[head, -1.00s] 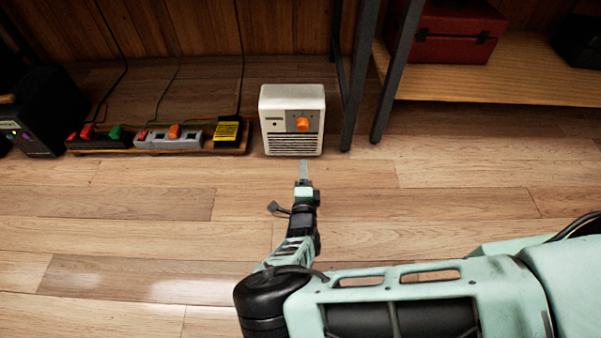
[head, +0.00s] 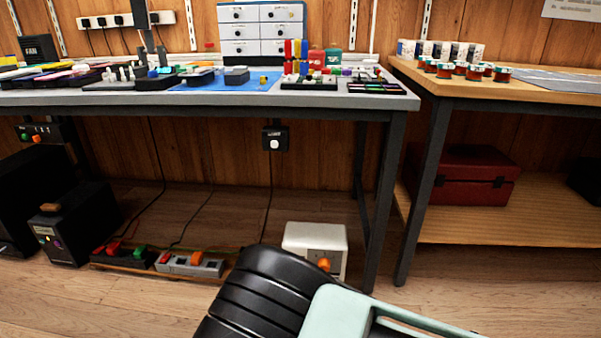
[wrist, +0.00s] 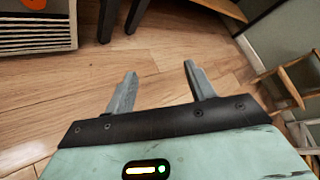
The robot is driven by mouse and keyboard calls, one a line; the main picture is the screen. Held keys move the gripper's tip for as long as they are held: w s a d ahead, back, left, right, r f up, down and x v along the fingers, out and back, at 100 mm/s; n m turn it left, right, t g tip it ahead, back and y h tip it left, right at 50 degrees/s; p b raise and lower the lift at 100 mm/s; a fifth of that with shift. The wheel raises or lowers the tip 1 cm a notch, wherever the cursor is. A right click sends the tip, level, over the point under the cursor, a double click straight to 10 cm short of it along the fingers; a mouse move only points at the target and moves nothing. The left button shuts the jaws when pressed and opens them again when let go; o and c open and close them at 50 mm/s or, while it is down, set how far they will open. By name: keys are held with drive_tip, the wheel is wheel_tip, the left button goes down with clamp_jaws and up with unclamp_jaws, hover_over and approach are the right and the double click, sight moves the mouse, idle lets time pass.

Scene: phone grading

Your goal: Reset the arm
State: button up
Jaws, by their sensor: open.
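My gripper (wrist: 158,90) shows in the wrist view with its two fingers apart and nothing between them. It is above the wooden floor (wrist: 165,50). A white box with an orange knob and dark slats (wrist: 38,32) stands at the upper left of that view, apart from the fingers. In the head view the same white box (head: 302,238) stands on the floor under the workbench, its lower part hidden by my arm. My gripper is not visible in the head view; only a black and pale green part of my arm shows at the bottom.
A workbench (head: 345,101) with small parts and a drawer cabinet (head: 262,30) stands ahead. A wooden bench (head: 480,92) with a red case (head: 462,177) on its shelf is at right. Power strips (head: 190,265) and black boxes (head: 72,225) are on the floor at left.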

drive_tip(key=s+r+m+g+y+p, duration=0.1)
drive_tip(key=s+r+m+g+y, duration=0.25)
drive_tip(key=s+r+m, duration=0.7)
drive_tip(key=s+r+m+g+y+p, duration=0.2)
drive_tip(key=s+r+m+y, duration=0.25)
drive_tip(key=r+m, duration=0.6)
drive_tip(key=s+r+m+g+y+p, duration=0.1)
drive_tip(key=s+r+m+g+y, duration=0.2)
drive_tip(key=s+r+m, duration=0.8)
wheel_tip(320, 180, up, 41)
drive_tip(key=w+n+p, duration=0.3)
drive_tip(key=n+p, duration=0.1)
drive_tip(key=p, duration=3.4)
drive_tip(key=shift+a, duration=0.1)
